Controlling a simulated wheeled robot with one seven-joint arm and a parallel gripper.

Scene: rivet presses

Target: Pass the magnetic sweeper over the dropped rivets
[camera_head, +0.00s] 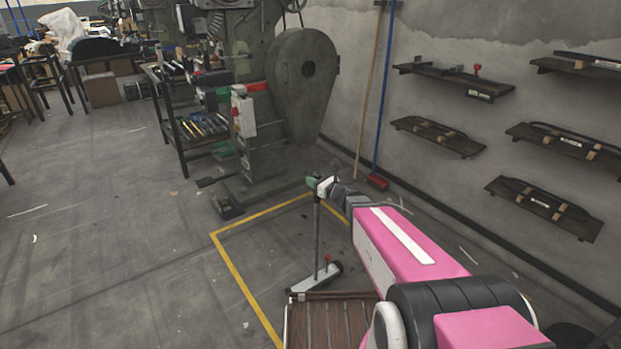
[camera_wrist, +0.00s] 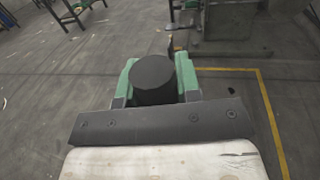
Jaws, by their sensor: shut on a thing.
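The magnetic sweeper (camera_head: 317,235) is a dark upright pole with a grey-white bar-shaped head (camera_head: 315,279) and a red knob at its foot. My gripper (camera_head: 320,186) is shut on the top of its handle. In the wrist view, the green fingers of my gripper (camera_wrist: 153,82) sit on either side of the handle's round black end (camera_wrist: 153,75). The sweeper head is at floor level beside a slatted wooden platform; I cannot tell whether it touches the floor. I cannot make out the rivets for certain; only small pale flecks show on the floor.
The slatted wooden platform (camera_head: 330,325) lies close in front. A yellow floor line (camera_head: 240,281) runs left of the sweeper. A green-grey press (camera_head: 262,110) and a tool rack (camera_head: 187,125) stand behind. Wall shelves (camera_head: 440,136) are at right. The floor at left is mostly clear.

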